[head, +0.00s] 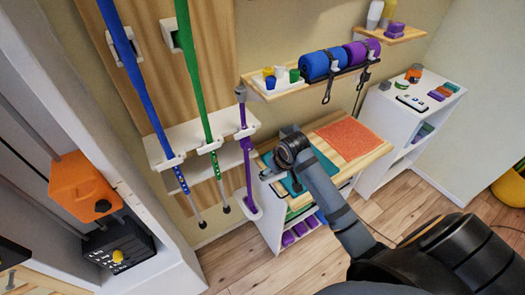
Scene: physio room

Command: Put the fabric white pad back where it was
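I cannot make out a fabric white pad for certain in the head view. A small pale shape (270,173) shows at the left end of the wooden-topped unit, just left of my arm's dark joint; I cannot tell what it is. My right arm comes in from the lower right and reaches over this unit. No fingers of my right gripper can be seen, so its hold is hidden. My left gripper is out of view.
The wooden-topped unit (375,157) carries an orange textured mat (348,140) and a teal mat (322,165). Blue, green and purple poles (196,85) stand in wall holders. A shelf holds blue (318,65) and purple rolls. A white cabinet (385,135) stands right; open floor lies in front.

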